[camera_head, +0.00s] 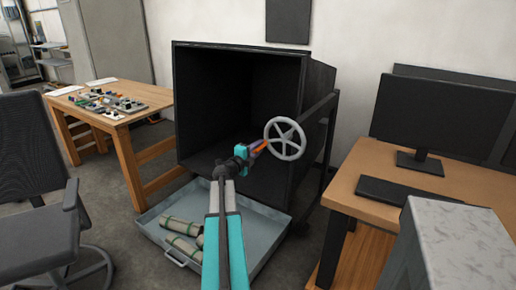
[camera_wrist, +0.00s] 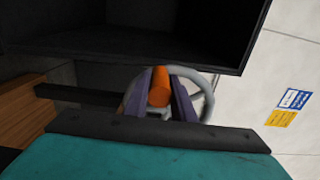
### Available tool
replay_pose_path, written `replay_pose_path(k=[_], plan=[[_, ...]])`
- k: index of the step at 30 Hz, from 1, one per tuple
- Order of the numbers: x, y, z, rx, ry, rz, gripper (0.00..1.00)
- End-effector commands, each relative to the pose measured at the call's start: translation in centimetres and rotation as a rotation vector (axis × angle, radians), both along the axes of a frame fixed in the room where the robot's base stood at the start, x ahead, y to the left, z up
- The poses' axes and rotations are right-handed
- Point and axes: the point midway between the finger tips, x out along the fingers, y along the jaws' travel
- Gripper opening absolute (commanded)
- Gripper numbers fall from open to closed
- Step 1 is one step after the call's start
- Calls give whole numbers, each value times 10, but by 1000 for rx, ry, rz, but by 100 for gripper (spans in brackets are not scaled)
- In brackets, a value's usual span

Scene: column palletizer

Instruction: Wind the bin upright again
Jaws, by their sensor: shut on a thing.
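The large black bin (camera_head: 240,105) is tipped on its side, and its dark open mouth faces me. A grey spoked handwheel (camera_head: 285,139) is on the right side of the bin's stand. My gripper (camera_head: 258,147) is at the wheel's left edge, shut on its orange handle. In the wrist view the orange handle (camera_wrist: 160,87) sits between the two purple fingers of my gripper (camera_wrist: 163,95). The wheel's pale rim (camera_wrist: 209,98) curves behind the fingers, and the bin (camera_wrist: 150,28) fills the top of that view. The inside of the bin is too dark to make out.
A grey metal tray (camera_head: 263,232) with several pale rolls (camera_head: 183,226) lies on the floor below the bin's mouth. A wooden table (camera_head: 125,116) with small parts stands left. A desk (camera_head: 355,178) with a monitor (camera_head: 440,125) stands right. An office chair (camera_head: 35,180) is at the left edge.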

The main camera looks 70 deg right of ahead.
Motion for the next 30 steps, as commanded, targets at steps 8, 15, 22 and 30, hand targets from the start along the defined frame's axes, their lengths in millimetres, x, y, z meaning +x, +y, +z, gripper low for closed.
replay_pose_path(k=[8,15,22,30], plan=[[-8,3,-17,6,-2,-7,0],[-7,2,-15,4,-2,-5,0],[-10,3,-18,3,-1,-5,0],[-22,6,-32,5,-2,-11,0]])
